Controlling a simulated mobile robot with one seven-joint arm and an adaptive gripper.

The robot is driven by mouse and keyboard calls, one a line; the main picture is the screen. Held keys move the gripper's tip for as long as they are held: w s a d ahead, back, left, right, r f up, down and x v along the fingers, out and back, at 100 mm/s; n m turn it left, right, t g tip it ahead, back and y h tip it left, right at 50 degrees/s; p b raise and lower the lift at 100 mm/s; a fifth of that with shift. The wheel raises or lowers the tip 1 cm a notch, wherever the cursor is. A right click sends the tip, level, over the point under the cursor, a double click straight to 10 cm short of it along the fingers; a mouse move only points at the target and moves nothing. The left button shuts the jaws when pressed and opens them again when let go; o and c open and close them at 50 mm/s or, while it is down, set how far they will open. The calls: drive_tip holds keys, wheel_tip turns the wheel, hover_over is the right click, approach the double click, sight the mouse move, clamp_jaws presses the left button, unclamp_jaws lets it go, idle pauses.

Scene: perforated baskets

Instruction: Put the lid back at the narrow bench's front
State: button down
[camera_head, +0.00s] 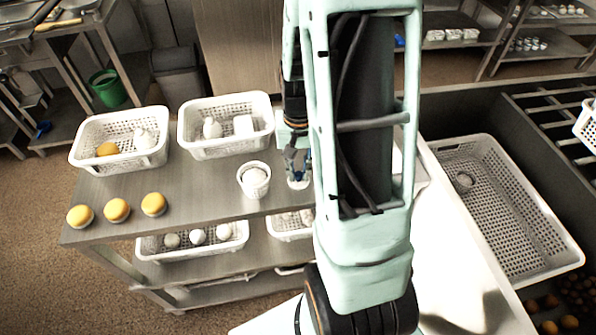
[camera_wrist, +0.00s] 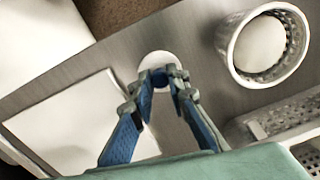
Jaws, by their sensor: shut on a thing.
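The lid appears as a small white disc (camera_wrist: 153,61) at my fingertips in the wrist view. It also shows as a white round piece (camera_head: 299,183) under my gripper in the head view. My gripper (camera_wrist: 163,77) is shut on it, with its blue fingers partly covering the disc. In the head view my gripper (camera_head: 297,163) points down near the right end of the steel narrow bench (camera_head: 205,186). I cannot tell whether the lid touches the bench top. My arm hides the bench's far right end.
A round perforated cup (camera_head: 254,187) with something white inside stands left of my gripper. Two white baskets (camera_head: 82,153) (camera_head: 226,155) stand along the back. Several yellow-topped round items (camera_head: 117,210) lie at the front left. More baskets (camera_head: 190,253) sit on the shelf below.

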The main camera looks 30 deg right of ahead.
sight(298, 174)
drive_tip(key=shift+f, duration=0.15)
drive_tip(key=c, duration=1.9)
unclamp_jaws()
wheel_tip(298, 174, up, 12)
drive_tip(key=shift+r+p, duration=0.25)
drive_tip(key=shift+p, duration=0.1)
